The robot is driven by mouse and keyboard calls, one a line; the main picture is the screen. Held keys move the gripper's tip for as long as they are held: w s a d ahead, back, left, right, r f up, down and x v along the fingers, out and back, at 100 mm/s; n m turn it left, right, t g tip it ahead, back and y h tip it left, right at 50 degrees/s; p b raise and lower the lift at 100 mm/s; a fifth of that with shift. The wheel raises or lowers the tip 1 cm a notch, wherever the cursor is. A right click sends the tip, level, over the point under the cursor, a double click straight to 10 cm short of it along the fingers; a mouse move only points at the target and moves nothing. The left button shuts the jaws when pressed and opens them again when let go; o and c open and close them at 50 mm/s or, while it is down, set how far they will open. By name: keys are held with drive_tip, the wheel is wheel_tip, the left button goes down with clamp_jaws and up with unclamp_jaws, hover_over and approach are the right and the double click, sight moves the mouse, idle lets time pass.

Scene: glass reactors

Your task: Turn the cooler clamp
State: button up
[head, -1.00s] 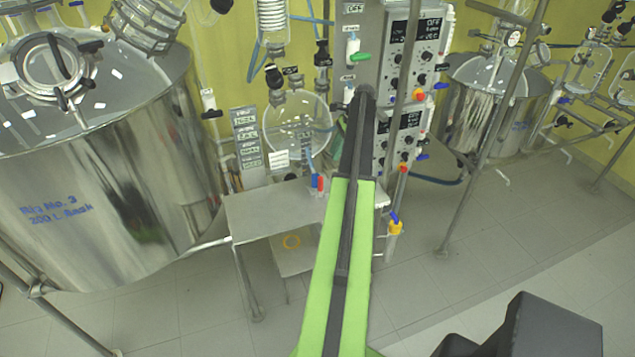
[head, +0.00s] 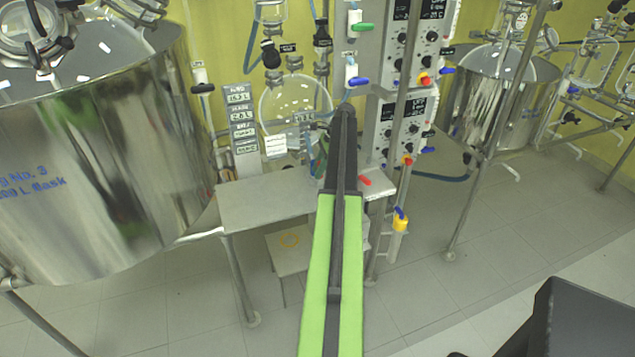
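My gripper (head: 343,118) is the dark tip at the end of my green and black arm, in the middle of the head view. It shows in front of the gap between the round glass flask (head: 290,103) and the control boxes. I cannot tell whether its fingers are open or shut, or whether it touches anything. No part can be surely picked out as the cooler clamp. Coloured valve handles near my gripper include a green one (head: 363,27), a blue one (head: 360,81) and a red one (head: 364,181). My arm hides part of the area behind it.
A large steel tank (head: 110,170) fills the left. A metal table (head: 265,198) stands below the flask. Control boxes (head: 402,125) and a vertical pole (head: 408,80) are right of my gripper. A second tank (head: 520,105) stands farther right.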

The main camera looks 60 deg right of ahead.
drive_tip(key=shift+w+a+f, duration=0.1)
drive_tip(key=shift+f, duration=0.35)
drive_tip(key=shift+r, duration=0.15)
drive_tip(key=shift+c, duration=0.3)
clamp_jaws()
idle(0.7)
